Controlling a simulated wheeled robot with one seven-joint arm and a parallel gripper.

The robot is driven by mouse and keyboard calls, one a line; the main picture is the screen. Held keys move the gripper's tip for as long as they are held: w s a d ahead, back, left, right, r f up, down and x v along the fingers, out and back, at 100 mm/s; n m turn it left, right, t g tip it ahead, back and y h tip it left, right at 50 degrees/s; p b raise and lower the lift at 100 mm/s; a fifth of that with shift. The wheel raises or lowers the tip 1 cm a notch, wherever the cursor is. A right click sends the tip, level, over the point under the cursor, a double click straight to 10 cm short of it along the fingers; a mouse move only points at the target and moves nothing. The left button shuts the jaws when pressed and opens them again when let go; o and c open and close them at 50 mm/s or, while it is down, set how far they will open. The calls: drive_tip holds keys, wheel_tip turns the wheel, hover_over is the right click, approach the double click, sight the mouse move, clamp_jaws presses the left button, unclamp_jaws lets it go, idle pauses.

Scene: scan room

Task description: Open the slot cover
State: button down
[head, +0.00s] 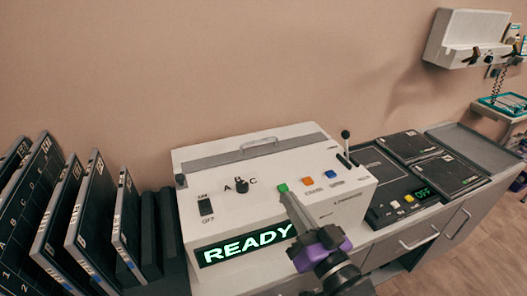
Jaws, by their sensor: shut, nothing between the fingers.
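A white machine (330,210) stands on the counter, with a lit "READY" display on its front. A long grey slot cover (215,161) with a thin handle (259,141) lies flat along the back of its top and looks closed. My gripper (288,198) reaches in from the lower right, in front of the machine's top. Its fingers are shut and empty. The tip is close to the green button (282,187); I cannot tell whether it touches. The cover is clear of the gripper, further back.
The top also has an orange button (309,181), a blue button (331,174), a knob (242,186), an on/off switch (205,207) and an upright lever (345,146). Dark upright plates (90,210) stand at left. A dark panel (385,190) lies at right.

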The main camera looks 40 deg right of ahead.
drive_tip(key=w+d+r+m+g+h+b, duration=0.1)
drive_tip(key=w+d+r+m+b, duration=0.2)
drive_tip(key=w+d+m, duration=0.7)
drive_tip(key=f+m, duration=0.1)
drive_tip(key=w+a+f+m+g, duration=0.1)
drive_tip(key=f+m+g, duration=0.1)
drive_tip(key=f, duration=0.1)
drive_tip(key=shift+w+a+f+y, duration=0.1)
drive_tip(key=shift+w+a+y, duration=0.05)
drive_tip(key=shift+a+y, duration=0.2)
drive_tip(key=shift+a+f+m+g, duration=0.1)
drive_tip(key=shift+f+m+g, duration=0.3)
drive_tip(key=shift+f+m, duration=0.1)
drive_tip(key=p, duration=0.1)
approach(256, 147)
drive_tip(key=w, duration=0.1)
drive_tip(key=w+d+r, duration=0.1)
drive_tip(key=w+r, duration=0.1)
drive_tip(key=shift+w+d+r, duration=0.1)
drive_tip(key=shift+w+d, duration=0.25)
drive_tip(key=shift+w, duration=0.05)
drive_tip(key=x, duration=0.2)
drive_tip(key=r+x, duration=0.1)
drive_tip(key=x, duration=0.1)
drive_tip(key=b+x, duration=0.1)
drive_tip(key=x, duration=0.1)
drive_tip(key=shift+w+d, duration=0.2)
drive_tip(key=shift+w, duration=0.25)
